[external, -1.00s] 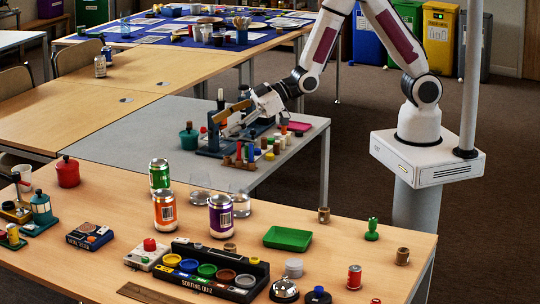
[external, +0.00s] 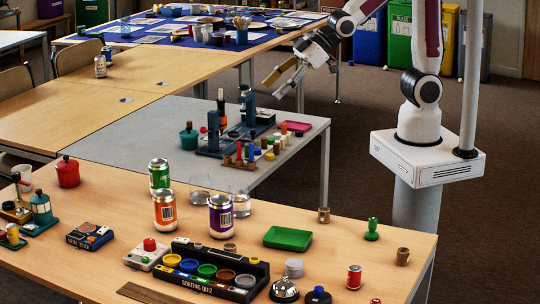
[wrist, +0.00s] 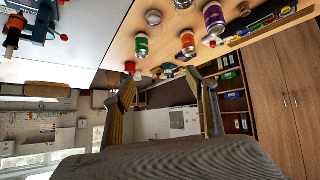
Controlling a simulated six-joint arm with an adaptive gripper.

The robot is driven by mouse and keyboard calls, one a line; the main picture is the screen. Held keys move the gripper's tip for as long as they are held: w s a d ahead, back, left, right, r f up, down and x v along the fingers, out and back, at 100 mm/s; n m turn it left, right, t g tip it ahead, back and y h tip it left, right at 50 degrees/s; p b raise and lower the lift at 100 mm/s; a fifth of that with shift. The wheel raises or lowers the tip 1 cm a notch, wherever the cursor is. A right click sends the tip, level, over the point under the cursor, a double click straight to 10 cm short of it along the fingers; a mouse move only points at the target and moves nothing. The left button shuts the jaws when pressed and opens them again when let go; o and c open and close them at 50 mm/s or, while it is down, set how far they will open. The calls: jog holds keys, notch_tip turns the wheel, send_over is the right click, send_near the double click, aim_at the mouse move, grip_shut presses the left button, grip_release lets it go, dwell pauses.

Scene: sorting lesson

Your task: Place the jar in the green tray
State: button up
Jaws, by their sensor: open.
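The green tray (external: 288,237) lies empty on the front wooden table, right of the cans. Two clear glass vessels stand behind the cans, a left one (external: 199,186) and a right one (external: 241,204). They look like jars, but I cannot tell which one the task means. The wrist view shows a glass vessel (wrist: 153,17) near its top edge; I cannot make out the green tray there. My gripper (external: 274,88) is open and empty in the air beyond the grey table's far right side. Its spread fingers (wrist: 162,76) also show in the wrist view.
Green (external: 159,175), orange (external: 165,210) and purple (external: 221,216) cans stand close to the glass vessels. A black sorting box (external: 215,272) lies in front. Small cork-coloured pots (external: 324,215) stand near the tray. The grey table (external: 120,140) holds a blue stand (external: 211,142) and several small coloured pieces.

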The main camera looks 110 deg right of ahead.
jog(key=s+a+r+g, duration=0.1)
jog(key=s+a+g, duration=0.1)
jog(key=s, duration=1)
jog(key=s+a+r+g+y, duration=0.1)
jog(key=s+a+g, duration=0.1)
jog(key=s, duration=1.1)
jog(key=shift+a+r, duration=0.35)
jog(key=shift+r, duration=0.05)
jog(key=shift+o, duration=1.4)
